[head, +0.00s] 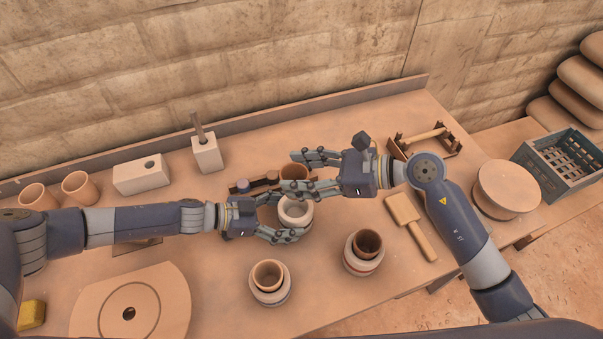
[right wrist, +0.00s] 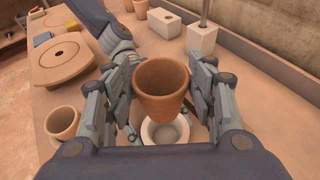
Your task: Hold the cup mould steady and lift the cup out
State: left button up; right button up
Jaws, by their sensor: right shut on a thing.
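My right gripper (head: 300,172) is shut on a terracotta cup (head: 293,173). In the right wrist view the cup (right wrist: 162,88) is upright between the fingers, clear above the pale cup mould (right wrist: 165,134). The mould (head: 296,213) stands on the table, and its hollow looks empty. My left gripper (head: 286,217) reaches in from the left with its fingers spread around the mould's sides. Its contact with the mould is partly hidden, and I cannot tell if it grips.
Two more moulds with cups in them (head: 269,285) (head: 361,258) stand in front. A round board (head: 132,306) lies front left. Blocks (head: 141,175) and two loose cups (head: 80,188) stand at the back left.

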pick_arm(q)
jog(key=shift+o, duration=0.9)
jog(key=v, duration=1.2)
